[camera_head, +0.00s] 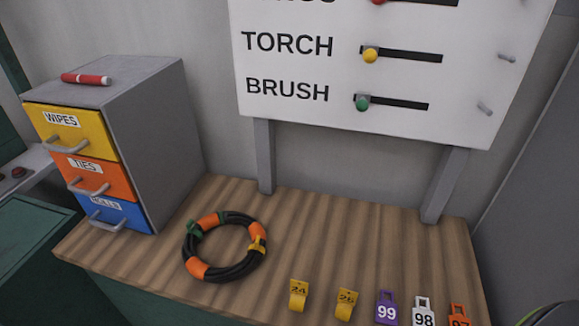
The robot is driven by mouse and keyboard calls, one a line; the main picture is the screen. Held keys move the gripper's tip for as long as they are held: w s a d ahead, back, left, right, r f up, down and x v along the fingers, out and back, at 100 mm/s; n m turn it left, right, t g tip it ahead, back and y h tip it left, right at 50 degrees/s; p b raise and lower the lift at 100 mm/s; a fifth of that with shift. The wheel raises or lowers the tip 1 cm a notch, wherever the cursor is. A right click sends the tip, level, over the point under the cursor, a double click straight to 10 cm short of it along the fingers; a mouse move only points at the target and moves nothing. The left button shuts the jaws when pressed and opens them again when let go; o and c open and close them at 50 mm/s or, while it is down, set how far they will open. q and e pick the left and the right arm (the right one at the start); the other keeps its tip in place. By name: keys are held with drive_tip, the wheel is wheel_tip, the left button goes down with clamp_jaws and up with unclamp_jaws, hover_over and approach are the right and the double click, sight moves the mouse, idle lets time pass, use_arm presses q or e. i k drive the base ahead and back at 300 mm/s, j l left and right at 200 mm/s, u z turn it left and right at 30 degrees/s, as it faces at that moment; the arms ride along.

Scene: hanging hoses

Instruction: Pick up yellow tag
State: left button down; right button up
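Two yellow tags stand near the front edge of the wooden bench. The left yellow tag (299,295) reads what looks like 24. The right yellow tag (346,304) reads what looks like 26 and stands just to its right, apart from it. Neither of my grippers is in the camera_head view.
A coiled black hose with orange bands (225,246) lies left of the tags. A purple tag (386,308), a white tag (423,313) and an orange tag (458,316) stand to the right. A drawer cabinet (165,130) stands at left; a sign board (300,60) rises behind. The bench middle is clear.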

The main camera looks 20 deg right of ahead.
sight(346, 299)
drive_tip(key=k+z, duration=0.15)
drive_tip(key=z, duration=0.25)
drive_tip(key=k+l+z, duration=0.1)
drive_tip(key=z, duration=0.25)
drive_tip(key=k, duration=0.05)
